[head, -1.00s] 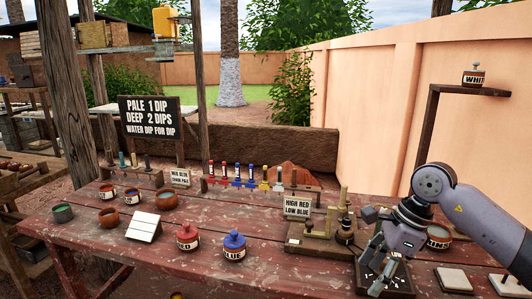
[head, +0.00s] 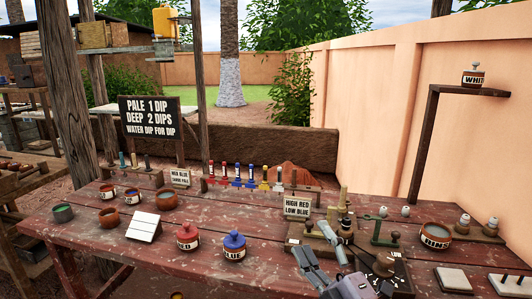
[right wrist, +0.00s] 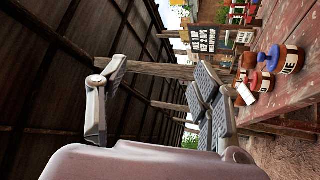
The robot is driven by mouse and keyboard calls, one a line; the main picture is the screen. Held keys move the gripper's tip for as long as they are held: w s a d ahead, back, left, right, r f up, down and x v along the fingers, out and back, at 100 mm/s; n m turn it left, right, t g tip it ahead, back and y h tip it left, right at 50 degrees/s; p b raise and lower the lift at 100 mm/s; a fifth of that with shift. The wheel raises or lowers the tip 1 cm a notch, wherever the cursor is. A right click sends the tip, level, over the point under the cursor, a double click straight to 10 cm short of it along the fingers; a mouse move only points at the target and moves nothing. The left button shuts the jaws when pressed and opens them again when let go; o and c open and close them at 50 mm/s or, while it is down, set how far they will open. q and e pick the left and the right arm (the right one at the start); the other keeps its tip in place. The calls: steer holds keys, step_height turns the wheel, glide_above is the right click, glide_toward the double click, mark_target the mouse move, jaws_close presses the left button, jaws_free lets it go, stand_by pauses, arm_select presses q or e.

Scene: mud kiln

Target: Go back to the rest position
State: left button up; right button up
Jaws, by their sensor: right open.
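My right gripper (head: 313,243) is at the front right of the worn red table (head: 130,250), low in the head view. Its fingers are spread and nothing is between them. In the right wrist view its two fingers (right wrist: 160,76) stand wide apart, with the roof and a beam behind. It looks raised above the table, in front of a small wooden stand. My left gripper is out of view.
A red lidded pot (head: 188,236) and a blue lidded pot (head: 234,245) stand left of my gripper. A dark dial board (head: 398,280) and a glaze bowl (head: 435,234) are to its right. A rack of coloured brushes (head: 250,182) is behind.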

steer(key=s+d+f+m+g+h, duration=0.3)
steer(key=f+m, duration=0.1)
steer(key=f, duration=0.3)
steer(key=s+d+f+m+g+h, duration=0.25)
steer(key=d+f+m, duration=0.2)
steer(key=f, duration=0.25)
steer(key=s+d+f+m+g+h, duration=0.25)
steer(key=f+m+h, duration=0.2)
steer(key=f, duration=0.25)
steer(key=s+f+m+g, duration=0.1)
steer(key=s+f+g, duration=0.25)
steer(key=s, duration=0.35)
steer(key=s+f+m+g+y, duration=0.1)
steer(key=s+f+m+g, duration=0.1)
steer(key=s+f, duration=0.3)
steer(key=s+f+m+g, duration=0.1)
steer(key=s+f+g, duration=0.2)
steer(key=s, duration=0.5)
step_height(320, 180, down, 25)
steer(key=s+g+p, duration=0.2)
steer(key=p, duration=0.1)
steer(key=s+d+f, duration=0.2)
steer(key=s+f, duration=0.4)
steer(key=s, duration=0.2)
steer(key=s+d+f+p, duration=0.1)
steer(key=s+f, duration=0.5)
steer(key=s, duration=0.2)
steer(key=shift+s+d+f+g, duration=0.2)
steer(key=shift+d+f+g, duration=0.15)
